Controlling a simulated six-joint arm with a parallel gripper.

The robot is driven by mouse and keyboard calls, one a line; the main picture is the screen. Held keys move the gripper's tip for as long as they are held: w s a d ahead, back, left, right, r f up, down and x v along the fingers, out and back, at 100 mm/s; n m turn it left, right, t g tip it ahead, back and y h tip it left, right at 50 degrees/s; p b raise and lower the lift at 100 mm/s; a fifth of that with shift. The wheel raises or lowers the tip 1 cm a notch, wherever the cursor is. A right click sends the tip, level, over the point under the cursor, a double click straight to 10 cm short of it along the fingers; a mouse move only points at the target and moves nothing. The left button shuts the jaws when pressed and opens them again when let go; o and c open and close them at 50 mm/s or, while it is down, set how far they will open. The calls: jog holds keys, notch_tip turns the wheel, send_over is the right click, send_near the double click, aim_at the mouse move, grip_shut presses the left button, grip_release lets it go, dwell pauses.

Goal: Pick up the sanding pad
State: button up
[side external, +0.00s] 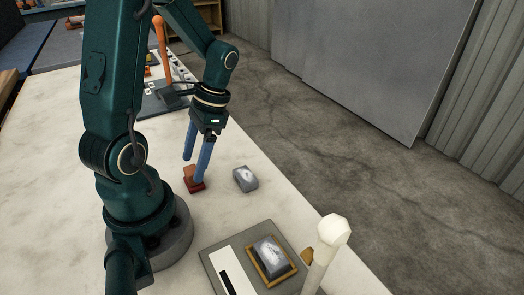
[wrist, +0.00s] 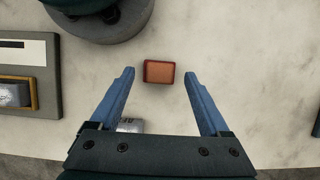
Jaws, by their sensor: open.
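A small red block with an orange-brown top, which I take to be the sanding pad (side external: 194,185), lies flat on the pale table near my arm's base. In the wrist view the sanding pad (wrist: 159,71) shows between the tips of my blue fingers, with a gap on each side. My gripper (side external: 193,170) points down over it, open and empty. It also shows open in the wrist view (wrist: 159,74). In the side view one finger partly covers the pad. I cannot tell how high the fingertips are above the table.
A loose grey block (side external: 246,178) lies right of the pad, partly hidden by my gripper in the wrist view (wrist: 130,125). A grey board (side external: 217,259) holds another grey block (side external: 270,254) in a yellow-brown frame. A white post (side external: 325,255) stands in front. The table's right edge is near.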

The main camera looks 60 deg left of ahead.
aim_at(192, 169)
jog(key=shift+x, duration=1.5)
jog(key=shift+c, duration=0.3)
grip_shut()
jog(key=shift+r, duration=0.1)
notch_tip(192, 169, up, 10)
jog(key=shift+f, duration=0.1)
